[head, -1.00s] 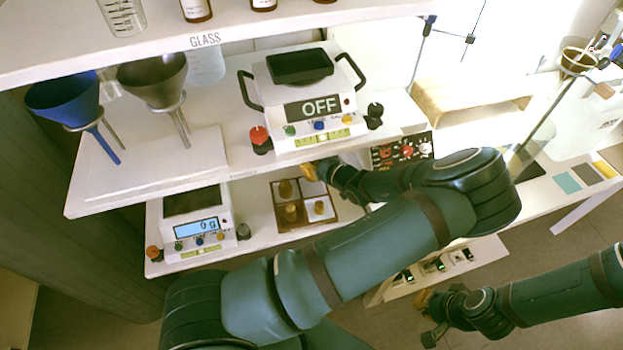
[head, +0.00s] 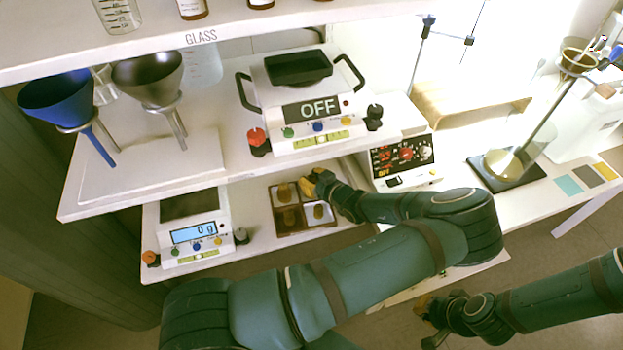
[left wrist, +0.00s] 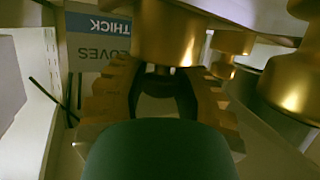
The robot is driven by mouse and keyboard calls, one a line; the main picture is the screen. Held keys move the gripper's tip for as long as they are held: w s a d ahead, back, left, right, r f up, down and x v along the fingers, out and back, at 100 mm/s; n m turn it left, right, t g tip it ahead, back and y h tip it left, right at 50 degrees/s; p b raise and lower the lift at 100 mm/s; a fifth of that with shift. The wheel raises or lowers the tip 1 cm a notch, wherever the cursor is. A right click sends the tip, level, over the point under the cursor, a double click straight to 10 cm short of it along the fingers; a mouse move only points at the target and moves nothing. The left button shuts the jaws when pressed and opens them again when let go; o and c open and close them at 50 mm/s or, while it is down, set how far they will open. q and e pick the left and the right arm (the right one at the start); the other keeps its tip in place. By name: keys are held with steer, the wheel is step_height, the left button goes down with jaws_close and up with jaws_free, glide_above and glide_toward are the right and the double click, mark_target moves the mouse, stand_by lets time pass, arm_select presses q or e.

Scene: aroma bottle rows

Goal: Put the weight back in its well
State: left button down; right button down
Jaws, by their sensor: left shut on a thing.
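A dark wooden block with square wells (head: 275,207) stands on the lower shelf, with brass weights in its wells, one at the front right (head: 318,212). My left gripper (head: 309,187) is over its back right corner. In the left wrist view the gripper (left wrist: 165,85) is shut on a brass weight (left wrist: 172,38), gripped by its narrow lower-looking part. Other brass weights (left wrist: 291,82) hang close beside it in that view. Whether the held weight touches the well is hidden. My right gripper (head: 428,318) is empty, fingers apart, low at the right.
A balance reading 0 g (head: 196,232) stands left of the block. A control box with knobs (head: 403,158) is to the right. A gloves box (left wrist: 92,42) shows in the wrist view.

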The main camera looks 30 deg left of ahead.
arm_select(q)
steer(key=c, duration=0.7)
jaws_free()
steer(key=shift+c, duration=0.2)
steer(key=shift+d+r, duration=0.15)
steer(key=shift+d, duration=0.15)
steer(key=p+v, duration=0.1)
steer(key=v, duration=1)
steer(key=shift+d+p, duration=0.15)
steer(key=shift+p, duration=0.15)
steer(key=shift+s, duration=0.15)
